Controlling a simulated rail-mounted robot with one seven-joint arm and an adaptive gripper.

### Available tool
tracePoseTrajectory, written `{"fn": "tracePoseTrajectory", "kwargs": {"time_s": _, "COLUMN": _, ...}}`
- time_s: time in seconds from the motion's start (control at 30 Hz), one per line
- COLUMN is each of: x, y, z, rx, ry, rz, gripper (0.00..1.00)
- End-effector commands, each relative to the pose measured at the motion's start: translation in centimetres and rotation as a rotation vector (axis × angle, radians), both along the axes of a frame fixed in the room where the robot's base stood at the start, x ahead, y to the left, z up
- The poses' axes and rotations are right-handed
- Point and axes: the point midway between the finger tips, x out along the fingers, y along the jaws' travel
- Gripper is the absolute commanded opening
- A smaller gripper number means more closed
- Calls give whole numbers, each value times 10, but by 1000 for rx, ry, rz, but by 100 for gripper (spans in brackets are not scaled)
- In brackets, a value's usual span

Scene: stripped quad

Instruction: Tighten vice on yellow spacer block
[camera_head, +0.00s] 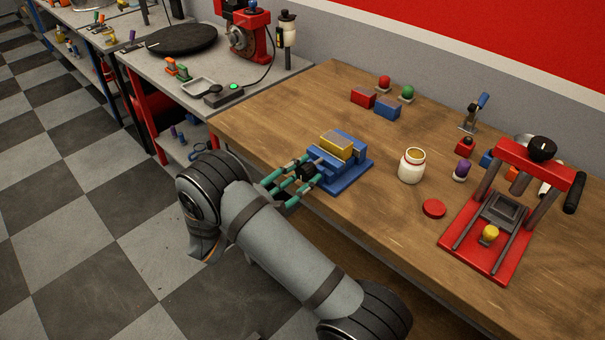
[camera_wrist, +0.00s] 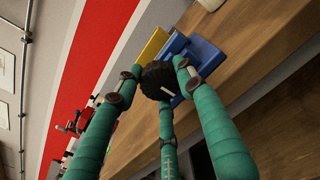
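The blue vice (camera_head: 345,172) stands near the left part of the wooden bench, close to its front edge. The yellow spacer block (camera_head: 336,146) sits in the top of the vice, between its jaws. It shows partly in the wrist view (camera_wrist: 151,46). The vice's black knob (camera_wrist: 157,79), with a white mark, faces my gripper (camera_wrist: 158,75). My three green fingers surround the knob, with their tips close beside it. I cannot tell whether all of them press on it. The head view shows the knob (camera_head: 308,171) partly hidden by the fingers.
A red press (camera_head: 490,240) stands at the right. Red (camera_head: 363,97) and blue blocks (camera_head: 387,108) lie behind the vice. Bare bench lies between these things.

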Motion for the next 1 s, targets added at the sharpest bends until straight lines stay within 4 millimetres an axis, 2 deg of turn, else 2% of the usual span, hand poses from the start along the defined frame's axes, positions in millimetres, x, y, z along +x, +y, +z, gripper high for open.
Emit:
{"fn": "tracePoseTrajectory", "kwargs": {"time_s": 0.27, "x": -2, "y": -2, "z": -4, "rx": -4, "ry": 10, "rz": -5, "gripper": 12}}
{"fn": "tracePoseTrajectory", "kwargs": {"time_s": 0.67, "x": -2, "y": -2, "z": -7, "rx": 50, "ry": -40, "rz": -4, "gripper": 12}}
{"fn": "tracePoseTrajectory", "kwargs": {"time_s": 1.0, "x": -1, "y": 0, "z": -8, "rx": 245, "ry": -223, "rz": -2, "gripper": 12}}
